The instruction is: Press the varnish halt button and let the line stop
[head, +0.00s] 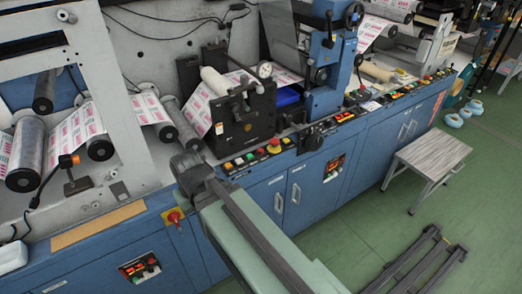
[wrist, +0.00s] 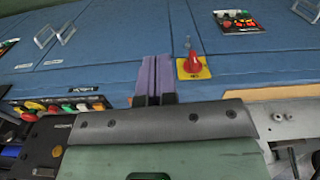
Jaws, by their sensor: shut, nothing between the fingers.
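My gripper (wrist: 154,68) shows in the wrist view as two fingers pressed together, with nothing between them. In the head view my arm's dark end (head: 188,162) stands in front of the machine, left of the control strip (head: 238,163); the fingers are not clear there. The strip carries several small coloured buttons and a larger red button (head: 274,146) at its right. The same row of buttons (wrist: 66,106) shows left of my fingers in the wrist view, apart from them. Labels are too small to read, so I cannot tell which button is the varnish halt.
A red rotary switch on a yellow plate (head: 174,216) sits on the blue cabinet front, close to my arm; it shows beside my fingers in the wrist view (wrist: 193,67). Printed web rollers (head: 97,140) stand behind. A step stool (head: 428,160) is on the green floor at right.

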